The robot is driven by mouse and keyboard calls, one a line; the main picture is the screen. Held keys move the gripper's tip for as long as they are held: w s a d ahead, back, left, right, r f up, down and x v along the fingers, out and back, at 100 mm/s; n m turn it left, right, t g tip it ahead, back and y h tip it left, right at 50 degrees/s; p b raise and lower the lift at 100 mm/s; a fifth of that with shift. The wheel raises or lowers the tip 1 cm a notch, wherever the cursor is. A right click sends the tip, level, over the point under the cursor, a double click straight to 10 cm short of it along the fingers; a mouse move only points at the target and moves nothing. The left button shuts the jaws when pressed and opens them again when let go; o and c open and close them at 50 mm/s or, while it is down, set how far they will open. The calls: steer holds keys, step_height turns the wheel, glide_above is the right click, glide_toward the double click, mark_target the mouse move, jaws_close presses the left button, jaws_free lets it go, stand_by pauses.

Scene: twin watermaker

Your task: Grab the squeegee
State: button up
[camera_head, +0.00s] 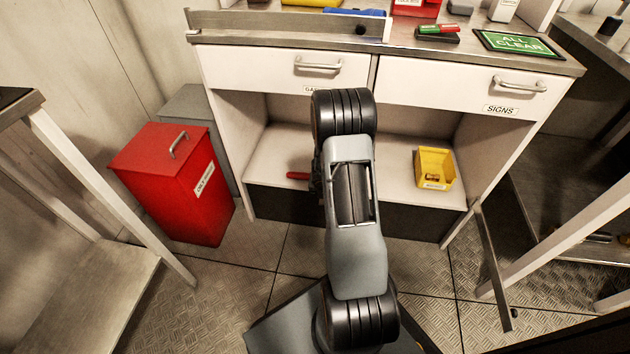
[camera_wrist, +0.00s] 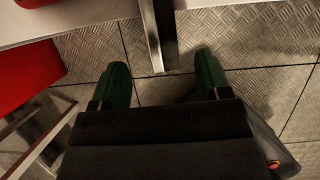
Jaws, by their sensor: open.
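I cannot make out the squeegee for certain. A short red handle-like thing (camera_head: 297,175) lies on the cabinet's lower shelf (camera_head: 275,155), just left of my arm. Its right end is hidden behind the arm, so I cannot tell whether it belongs to the squeegee. My gripper (camera_wrist: 162,62) shows in the wrist view with two green-padded fingers spread apart. Nothing is held between them. Floor plates and the lower end of a metal post (camera_wrist: 151,35) show past them. In the head view the gripper is hidden behind my arm.
A red lidded bin (camera_head: 170,200) stands left of the white cabinet (camera_head: 285,65). A yellow bin (camera_head: 435,168) sits on the lower shelf at right. A green sign (camera_head: 517,44) and markers (camera_head: 437,29) lie on the counter. Benches flank both sides.

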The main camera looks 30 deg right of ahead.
steer(key=shift+b+x, duration=1.15)
steer(key=shift+x, duration=1.4)
steer(key=shift+d+f, duration=0.1)
steer(key=shift+f, duration=0.15)
steer(key=c, duration=1.1)
